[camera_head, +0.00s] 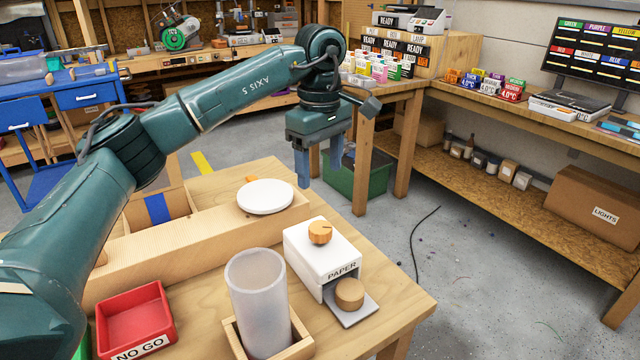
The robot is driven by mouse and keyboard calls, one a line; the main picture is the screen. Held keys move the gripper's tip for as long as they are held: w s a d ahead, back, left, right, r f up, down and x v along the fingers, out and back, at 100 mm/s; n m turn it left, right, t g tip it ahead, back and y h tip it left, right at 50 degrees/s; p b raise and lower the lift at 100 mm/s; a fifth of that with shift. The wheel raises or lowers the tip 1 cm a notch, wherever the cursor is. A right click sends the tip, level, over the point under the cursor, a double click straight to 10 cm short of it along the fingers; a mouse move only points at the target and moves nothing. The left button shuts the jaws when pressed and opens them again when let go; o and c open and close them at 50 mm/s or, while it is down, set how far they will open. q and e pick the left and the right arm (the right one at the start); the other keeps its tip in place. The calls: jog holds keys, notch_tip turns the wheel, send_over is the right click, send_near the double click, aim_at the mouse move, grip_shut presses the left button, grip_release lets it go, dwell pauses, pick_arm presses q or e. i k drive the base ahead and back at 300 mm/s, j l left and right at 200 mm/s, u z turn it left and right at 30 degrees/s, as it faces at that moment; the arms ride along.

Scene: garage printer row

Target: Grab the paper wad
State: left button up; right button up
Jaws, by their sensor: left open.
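No thing is plainly recognisable as a paper wad. A white box (318,253) labelled PAPER stands on the wooden table, with an orange knob on top. A brown round piece (349,294) sits on the grey plate (359,314) at its front; I cannot tell whether it is the wad. My left gripper (320,178) is open, pointing down with nothing seen between its blue fingers. In the picture it is above the PAPER box, apart from it, near the table's far right edge. My right gripper is not in view.
A tall translucent cylinder (258,305) stands in a wooden holder left of the box. A red NO GO tray (136,318) lies further left. A white disc (265,196) lies behind. Open floor (470,270) and a loaded workbench (535,125) are at right.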

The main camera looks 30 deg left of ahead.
aim_at(349, 292)
jog(key=k+l, duration=0.5)
jog(key=k, duration=0.15)
jog(key=k+l, duration=0.5)
jog(key=k, duration=0.2)
